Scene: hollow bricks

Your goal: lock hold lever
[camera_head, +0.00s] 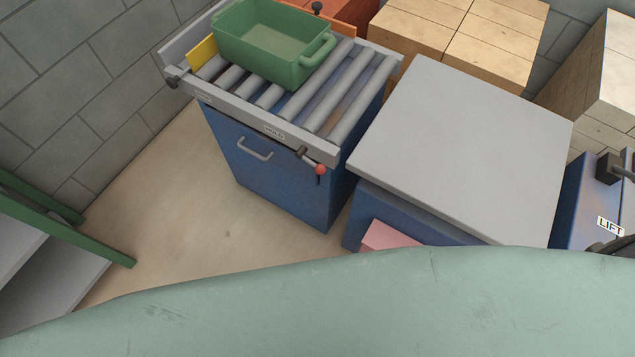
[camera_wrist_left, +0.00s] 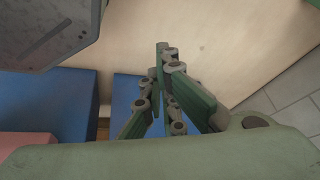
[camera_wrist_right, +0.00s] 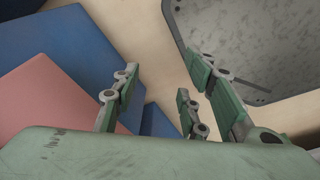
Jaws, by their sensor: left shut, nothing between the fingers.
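A lever with a red ball knob (camera_head: 320,169) hangs at the right end of the front rail of the roller conveyor (camera_head: 330,148). It points down past the rail, beside the blue cabinet. My left gripper (camera_wrist_left: 162,60) is shut and empty in the left wrist view, above floor and blue surfaces. My right gripper (camera_wrist_right: 162,75) is open and empty in the right wrist view. Neither gripper shows in the head view, and the lever shows in neither wrist view.
A green bin (camera_head: 265,50) stands on the rollers, with a yellow plate (camera_head: 203,52) at its left. A grey-topped table (camera_head: 465,145) stands right of the conveyor, with a pink block (camera_head: 390,237) in front. A green-framed rack (camera_head: 60,225) stands left. Floor before the cabinet is clear.

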